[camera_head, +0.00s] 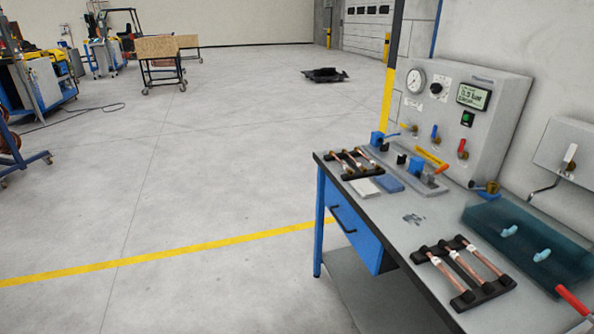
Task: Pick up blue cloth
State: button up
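A small folded blue cloth (387,184) lies flat on the grey top of the blue workbench (408,240), towards its far end. A white folded cloth or pad (365,187) lies just left of it. Nothing lies on top of the blue cloth. My gripper does not show in this view.
Racks of copper tubes stand at the bench's far left (356,163) and near right (463,268). A blue-grey fixture with an orange handle (415,167), a gauge panel (455,115) and a translucent teal box (522,240) line the back. The floor to the left is open.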

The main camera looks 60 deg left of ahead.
aim_at(387, 182)
jog(key=u, duration=1.2)
jog(key=z, duration=1.35)
jog(key=u, duration=1.35)
jog(key=i+j+z, duration=0.35)
jog(key=i+j, duration=0.25)
